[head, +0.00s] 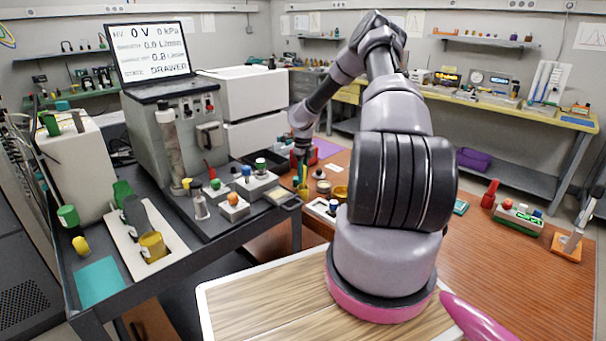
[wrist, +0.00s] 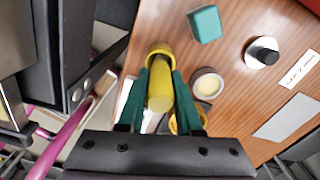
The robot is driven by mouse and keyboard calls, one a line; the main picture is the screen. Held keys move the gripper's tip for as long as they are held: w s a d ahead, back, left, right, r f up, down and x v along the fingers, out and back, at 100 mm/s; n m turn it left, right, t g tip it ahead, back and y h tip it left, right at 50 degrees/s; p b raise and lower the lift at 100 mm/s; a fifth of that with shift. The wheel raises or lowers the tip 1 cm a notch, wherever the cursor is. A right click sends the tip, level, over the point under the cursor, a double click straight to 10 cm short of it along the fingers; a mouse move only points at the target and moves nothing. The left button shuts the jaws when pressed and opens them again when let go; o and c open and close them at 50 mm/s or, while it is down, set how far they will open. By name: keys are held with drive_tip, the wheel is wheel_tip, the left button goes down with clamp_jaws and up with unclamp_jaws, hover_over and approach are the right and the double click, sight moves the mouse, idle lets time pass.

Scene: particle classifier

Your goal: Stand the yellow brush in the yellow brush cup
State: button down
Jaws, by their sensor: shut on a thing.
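My gripper (wrist: 160,85) is shut on the yellow brush (wrist: 160,97), whose thick yellow handle points toward the wrist camera between the green fingers. In the head view my gripper (head: 301,172) hangs low over the wooden table behind my arm. A yellow round rim, which looks like the yellow brush cup (wrist: 158,49), shows at the brush's far end in the wrist view. The brush overlaps this rim; I cannot tell whether its tip is inside or above it. The brush's far end is hidden.
A second yellow ring (wrist: 186,122) lies partly behind the right finger. Near it are a cream round dish (wrist: 207,84), a teal block (wrist: 205,24) and a black knob on a white base (wrist: 263,52). The dark equipment cart (head: 290,215) stands close on the left.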

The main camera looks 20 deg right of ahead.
drive_tip(key=shift+f, duration=1.2)
drive_tip(key=c, duration=0.5)
unclamp_jaws()
wheel_tip(320, 180, up, 11)
drive_tip(key=shift+f, duration=0.15)
